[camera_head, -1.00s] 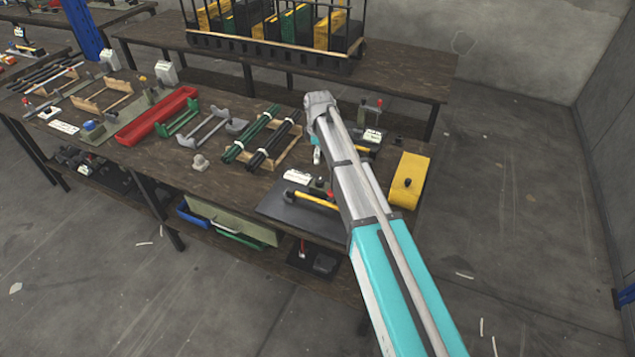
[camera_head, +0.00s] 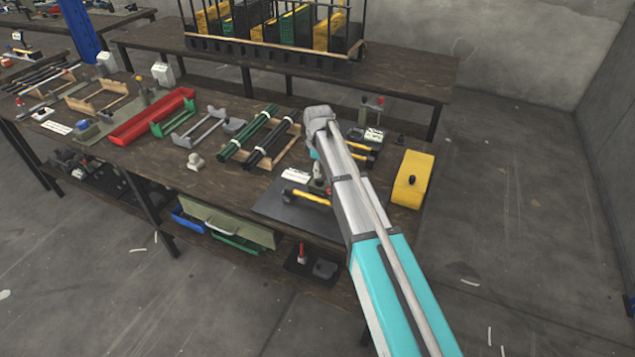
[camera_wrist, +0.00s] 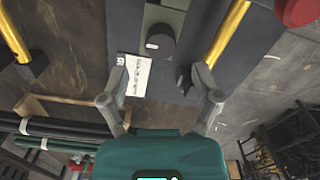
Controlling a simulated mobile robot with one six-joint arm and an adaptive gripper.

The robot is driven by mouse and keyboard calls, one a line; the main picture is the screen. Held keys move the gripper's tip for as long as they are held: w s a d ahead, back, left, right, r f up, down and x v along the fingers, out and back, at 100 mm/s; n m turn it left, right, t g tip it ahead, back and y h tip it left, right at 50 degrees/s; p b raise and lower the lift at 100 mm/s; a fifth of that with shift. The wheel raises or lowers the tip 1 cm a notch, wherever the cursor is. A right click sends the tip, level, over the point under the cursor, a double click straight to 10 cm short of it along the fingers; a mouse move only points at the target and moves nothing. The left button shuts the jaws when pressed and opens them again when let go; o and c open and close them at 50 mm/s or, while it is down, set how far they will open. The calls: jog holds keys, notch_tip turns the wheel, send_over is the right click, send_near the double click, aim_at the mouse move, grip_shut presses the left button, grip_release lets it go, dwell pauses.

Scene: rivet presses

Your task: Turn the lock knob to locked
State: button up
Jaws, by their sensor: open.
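In the wrist view a dark round knob (camera_wrist: 160,41) with a short white mark on its left side sits on a grey-green block (camera_wrist: 172,17). It appears just past my fingertips, near the middle line between them, with no contact visible. I cannot read the knob's setting. My gripper (camera_wrist: 159,68) is open with nothing seen between its fingers. A white printed label (camera_wrist: 138,75) lies beside the left finger and is partly hidden by it. In the head view my arm hides the knob, and the gripper is mostly hidden.
Yellow bars flank the block, left (camera_wrist: 15,38) and right (camera_wrist: 229,31). A red round part (camera_wrist: 298,10) shows at the upper right. In the head view a yellow box (camera_head: 408,188) stands right of my arm and dark rods (camera_head: 272,146) lie left. The bench front is partly bare.

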aim_at(319, 181)
jog(key=shift+f+b, duration=1.9)
jog(key=shift+f, duration=0.3)
jog(key=shift+c, duration=0.2)
grip_shut()
